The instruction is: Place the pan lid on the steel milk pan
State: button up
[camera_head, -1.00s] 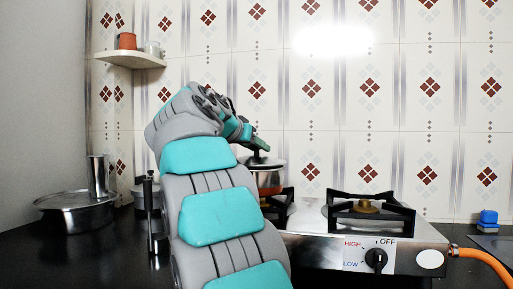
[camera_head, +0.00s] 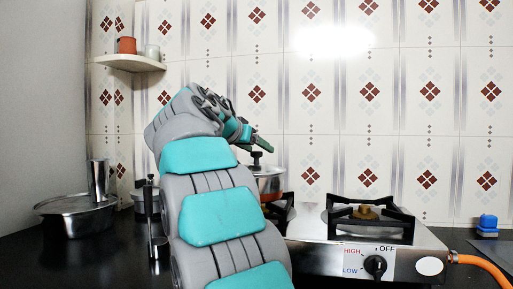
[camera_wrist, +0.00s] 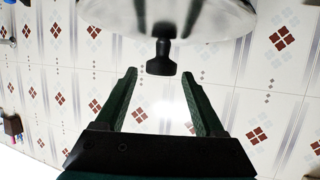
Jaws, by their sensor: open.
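The right burner (camera_head: 366,213) is empty. The stove knob (camera_head: 375,266) is at the front. A large steel pot (camera_head: 75,218) with a tall steel cup (camera_head: 97,178) stands left. An orange hose (camera_head: 483,264) and a blue object (camera_head: 488,223) are right. A shelf (camera_head: 130,63) holds cups.

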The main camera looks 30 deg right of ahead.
jog(key=v, duration=1.2)
jog(key=shift+b, duration=0.45)
